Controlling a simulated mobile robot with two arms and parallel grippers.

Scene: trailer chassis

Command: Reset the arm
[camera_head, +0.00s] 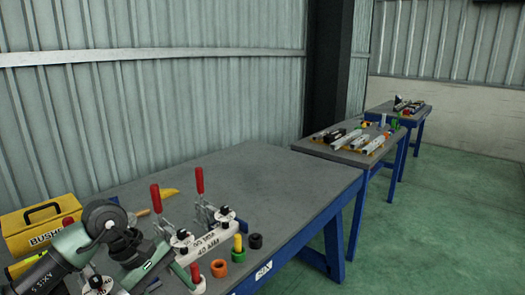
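A grey-green arm (72,246) with dark round joints comes in from the lower left corner, over the near workbench (255,172). It comes in from the side of my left arm. Its far end is a dark part (146,264) low over the bench, beside the clamp fixtures. Its fingertips cannot be made out, so I cannot tell whether the gripper is open or shut. Nothing is seen held in it. My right gripper is not in view.
Red-handled clamps (157,199) stand upright on the bench near the arm. A yellow toolbox (40,226) is at the left. An orange ring (219,268) and black ring (256,241) lie near the front edge. The bench's far part is clear. More benches (352,133) stand beyond.

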